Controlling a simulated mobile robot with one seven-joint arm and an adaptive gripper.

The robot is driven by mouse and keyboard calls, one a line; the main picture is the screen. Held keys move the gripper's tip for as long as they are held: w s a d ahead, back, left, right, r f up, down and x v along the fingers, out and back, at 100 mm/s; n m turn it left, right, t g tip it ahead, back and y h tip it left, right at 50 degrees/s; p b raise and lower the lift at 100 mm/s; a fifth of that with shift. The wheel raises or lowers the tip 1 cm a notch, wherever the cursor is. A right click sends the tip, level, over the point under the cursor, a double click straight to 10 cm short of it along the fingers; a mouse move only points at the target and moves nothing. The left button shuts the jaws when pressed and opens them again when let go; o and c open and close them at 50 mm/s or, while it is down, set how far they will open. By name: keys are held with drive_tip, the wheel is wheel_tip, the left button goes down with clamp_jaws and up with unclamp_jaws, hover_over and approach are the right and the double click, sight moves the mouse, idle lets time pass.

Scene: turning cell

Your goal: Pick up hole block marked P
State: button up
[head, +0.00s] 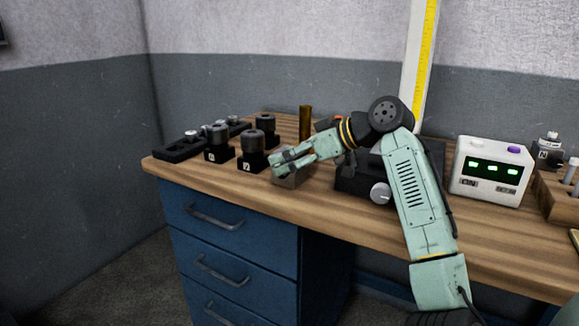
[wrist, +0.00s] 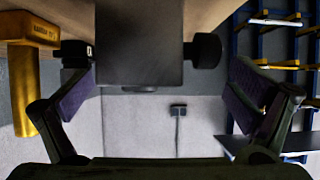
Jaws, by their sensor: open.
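A grey block (head: 293,178) stands near the front edge of the bench in the head view, partly hidden by my gripper (head: 281,163). I cannot read any mark on it, so I cannot tell whether it is the hole block marked P. In the wrist view a dark grey block (wrist: 139,45) fills the top middle. My gripper (wrist: 166,97) is open there, with one finger low on each side of the block and a gap to both. Nothing is held.
Black holders with round dark tops (head: 256,142) stand left of my gripper. A brass cylinder (head: 305,122) stands behind it. A black box with a knob (head: 380,192) is close on the right, and a white display unit (head: 491,170) is farther right. Wrist view: yellow post (wrist: 26,92) left.

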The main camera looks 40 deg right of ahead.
drive_tip(key=shift+c, duration=0.4)
drive_tip(key=c, duration=1.8)
drive_tip(key=shift+r, duration=0.15)
drive_tip(key=shift+c, duration=0.6)
